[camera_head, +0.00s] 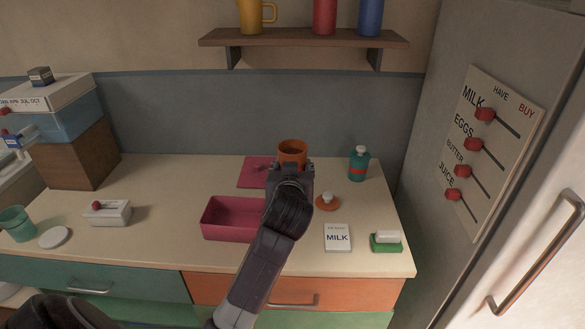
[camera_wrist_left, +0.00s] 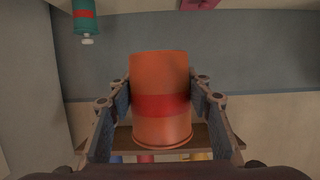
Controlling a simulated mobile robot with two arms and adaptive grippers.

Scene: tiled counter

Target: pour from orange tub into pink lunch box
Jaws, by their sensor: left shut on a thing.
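The orange tub (camera_head: 292,150) is held by my left gripper (camera_head: 292,168) and looks roughly upright, to the right of and behind the pink lunch box. In the left wrist view the tub (camera_wrist_left: 160,75), with a red band, sits between the two fingers (camera_wrist_left: 160,103). Its contents cannot be seen. The open pink lunch box (camera_head: 217,232) stands on the counter, its right end partly hidden by my left arm. A pink flat piece (camera_head: 252,170) lies behind it. An orange lid with a white knob (camera_head: 327,202) lies right of my arm. My right gripper is not in view.
A teal bottle (camera_head: 358,165) stands at the back right. A MILK card (camera_head: 337,238) and a green-based block (camera_head: 386,241) lie front right. A white box (camera_head: 108,214) and teal cup (camera_head: 17,224) are at left. A shelf (camera_head: 300,37) hangs above.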

